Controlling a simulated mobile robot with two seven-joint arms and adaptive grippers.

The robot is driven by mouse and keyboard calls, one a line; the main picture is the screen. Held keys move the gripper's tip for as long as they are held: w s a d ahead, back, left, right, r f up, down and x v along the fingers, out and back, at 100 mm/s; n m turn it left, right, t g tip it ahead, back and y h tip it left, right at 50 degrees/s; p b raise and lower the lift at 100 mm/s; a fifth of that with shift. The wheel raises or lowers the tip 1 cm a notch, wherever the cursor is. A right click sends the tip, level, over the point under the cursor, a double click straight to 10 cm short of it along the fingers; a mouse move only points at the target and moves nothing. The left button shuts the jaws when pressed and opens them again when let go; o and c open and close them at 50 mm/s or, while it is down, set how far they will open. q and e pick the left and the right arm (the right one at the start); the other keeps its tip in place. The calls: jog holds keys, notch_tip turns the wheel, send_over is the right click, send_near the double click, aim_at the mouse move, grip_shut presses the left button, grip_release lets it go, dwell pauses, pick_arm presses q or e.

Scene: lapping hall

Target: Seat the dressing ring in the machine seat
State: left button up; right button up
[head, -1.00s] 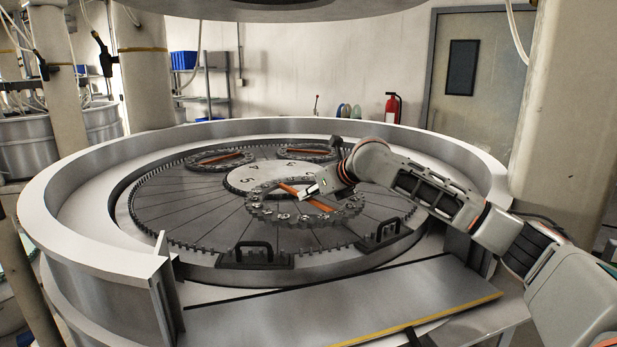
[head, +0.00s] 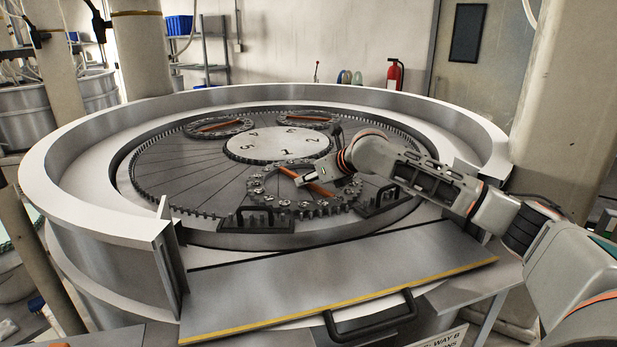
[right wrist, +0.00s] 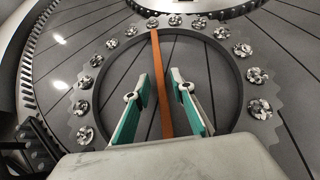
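The dressing ring (head: 256,184) is a grey toothed ring with several round pellets and an orange bar (head: 318,188) across it. It lies on the dark segmented plate (head: 180,170), between the numbered centre disc (head: 277,145) and the front outer pin row, and also shows in the right wrist view (right wrist: 243,85). I cannot tell whether its teeth mesh fully with the pins. My right gripper (head: 300,181) is over the ring. In the right wrist view its fingers (right wrist: 160,95) stand apart on either side of the orange bar (right wrist: 158,65), with gaps. My left gripper is out of view.
Two similar rings with orange bars lie at the back left (head: 216,127) and back right (head: 304,119) of the plate. Black handles (head: 250,212) stand at the plate's front edge. A high round wall (head: 75,175) encloses the machine, open at the front above a flat metal shelf (head: 330,285).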

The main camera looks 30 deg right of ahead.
dwell(0.3)
jog(key=v, duration=1.2)
jog(key=shift+b, duration=0.35)
